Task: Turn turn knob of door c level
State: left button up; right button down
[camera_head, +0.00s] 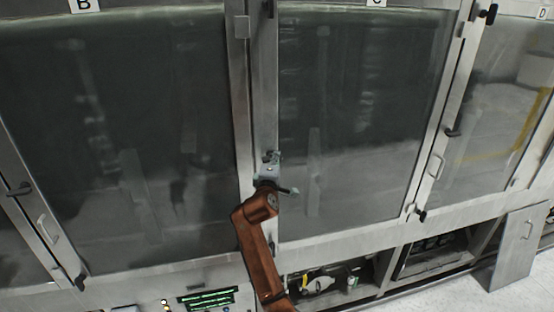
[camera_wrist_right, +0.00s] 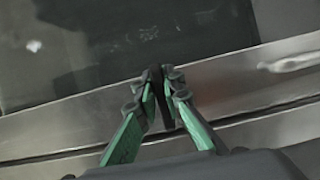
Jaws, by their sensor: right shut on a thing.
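Door C (camera_head: 360,110) is a large dark glass panel in a steel frame, marked by a letter label (camera_head: 376,2) at the top. My right gripper (camera_head: 269,163) is at the steel post on the left side of door C. In the right wrist view, the green fingers of my right gripper (camera_wrist_right: 160,84) are shut on a narrow black knob (camera_wrist_right: 157,95) in front of the metal frame. The fingers hide much of the knob, so its exact angle is hard to tell. My left gripper is not in view.
Door B (camera_head: 120,130) is at the left and door D (camera_head: 500,100) at the right. Other black knobs (camera_head: 452,133) and pale handles (camera_head: 435,166) sit on the frames. Below are a lit control panel (camera_head: 208,297) and open lower bays (camera_head: 335,280). A panel (camera_head: 515,248) leans at the lower right.

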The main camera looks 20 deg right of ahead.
jog(key=shift+a+f, duration=0.2)
jog(key=shift+f, duration=0.05)
jog(key=c, duration=2)
grip_release()
jog(key=shift+w+a+r, duration=0.1)
jog(key=shift+w, duration=0.05)
jog(key=shift+c, duration=0.2)
jog(key=shift+s+r, duration=0.1)
jog(key=shift+s, duration=0.1)
jog(key=v, duration=1.1)
jog(key=shift+s, duration=0.3)
jog(key=shift+a, duration=0.1)
